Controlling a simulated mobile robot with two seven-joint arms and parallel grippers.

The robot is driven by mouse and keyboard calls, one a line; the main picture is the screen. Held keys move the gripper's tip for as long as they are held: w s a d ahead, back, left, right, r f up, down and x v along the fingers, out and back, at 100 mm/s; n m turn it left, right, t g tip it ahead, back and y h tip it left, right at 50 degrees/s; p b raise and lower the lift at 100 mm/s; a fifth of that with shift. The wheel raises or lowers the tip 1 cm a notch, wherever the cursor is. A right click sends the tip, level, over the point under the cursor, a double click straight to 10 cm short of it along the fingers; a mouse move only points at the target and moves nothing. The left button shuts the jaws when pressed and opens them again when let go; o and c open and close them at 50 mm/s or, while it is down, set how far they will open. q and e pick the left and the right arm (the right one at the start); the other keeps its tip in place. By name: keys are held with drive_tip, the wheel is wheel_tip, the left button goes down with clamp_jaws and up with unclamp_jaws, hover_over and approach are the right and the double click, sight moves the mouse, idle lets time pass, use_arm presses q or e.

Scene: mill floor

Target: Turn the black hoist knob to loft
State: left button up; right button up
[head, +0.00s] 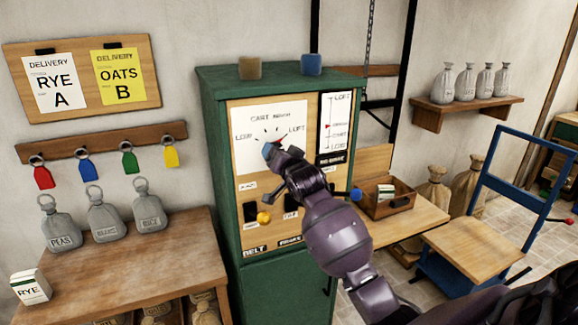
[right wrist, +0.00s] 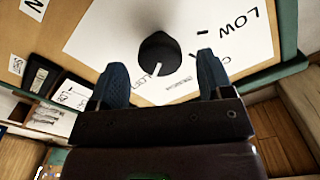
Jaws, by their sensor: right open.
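The black hoist knob (right wrist: 160,54) sits on a white dial plate (right wrist: 105,38) in the right wrist view. Its white line points down-left in that view, at a partly visible label that looks like LOFT. LOW is at upper right there. In the head view the dial plate (head: 254,125) is on the green cabinet, with LOW left and LOFT right; the gripper hides the knob. My right gripper (head: 272,150) is at the dial. Its blue fingers stand open, one on each side of the knob, with a gap to each. My left gripper is not in view.
A vertical LOFT-to-LOAD scale (head: 334,125) with a red marker is right of the dial. A yellow knob (head: 264,218) and dark switches are below. Brown and blue blocks (head: 312,64) sit on the cabinet (head: 280,82). A workbench (head: 130,255) stands left; an open wooden box (head: 388,207) is right.

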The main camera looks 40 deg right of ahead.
drive_tip(key=v, duration=0.7)
drive_tip(key=shift+s+b, duration=0.3)
drive_tip(key=shift+b, duration=0.1)
drive_tip(key=s+a+f+n+g+y, duration=0.1)
drive_tip(key=s+a+f+n+g, duration=0.15)
drive_tip(key=s+f, duration=0.6)
drive_tip(key=s+a+f+n+g+y, duration=0.15)
drive_tip(key=s+a+f+g, duration=0.25)
drive_tip(key=s+f, duration=0.4)
drive_tip(key=s+a+f+n+g+y, duration=0.1)
drive_tip(key=s+a+f+n+g, duration=0.25)
drive_tip(key=s, duration=0.65)
drive_tip(key=s+a+f+n+g, duration=0.2)
drive_tip(key=s+a+f+g, duration=0.25)
drive_tip(key=s, duration=0.55)
drive_tip(key=w+f+t+b, duration=0.1)
drive_tip(key=w+f+t, duration=0.6)
drive_tip(key=f, duration=0.5)
drive_tip(key=shift+w+d+t+y, duration=0.35)
drive_tip(key=shift+t, duration=0.5)
